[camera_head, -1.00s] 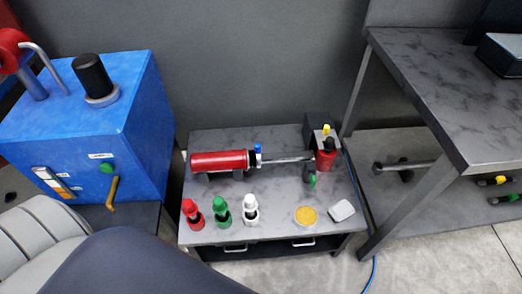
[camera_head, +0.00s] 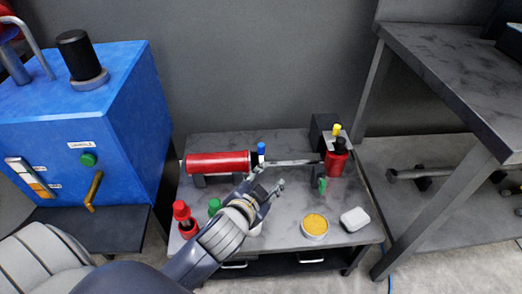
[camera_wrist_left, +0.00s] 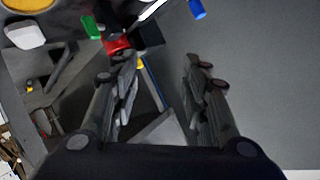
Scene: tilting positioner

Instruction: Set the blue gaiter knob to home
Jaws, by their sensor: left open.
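A small blue knob (camera_head: 261,148) stands upright beside the right end of the red cylinder (camera_head: 218,162) on the low dark bench. The blue knob also shows at the top of the left wrist view (camera_wrist_left: 198,9). My left gripper (camera_head: 268,182) is above the bench, in front of and just below the knob in the head view. Its fingers are spread, with nothing between them in the left wrist view (camera_wrist_left: 160,75). The gripper appears apart from the knob. My left arm hides most of the green and white objects at the bench front. My right gripper is not in view.
A silver rod (camera_head: 298,162) runs from the cylinder to a red cup-like part (camera_head: 337,163) with a yellow knob (camera_head: 336,130). A green knob (camera_head: 322,186), yellow-topped tin (camera_head: 314,225) and white block (camera_head: 355,219) are to the right. A blue cabinet (camera_head: 75,125) stands left, a taller table (camera_head: 445,75) right.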

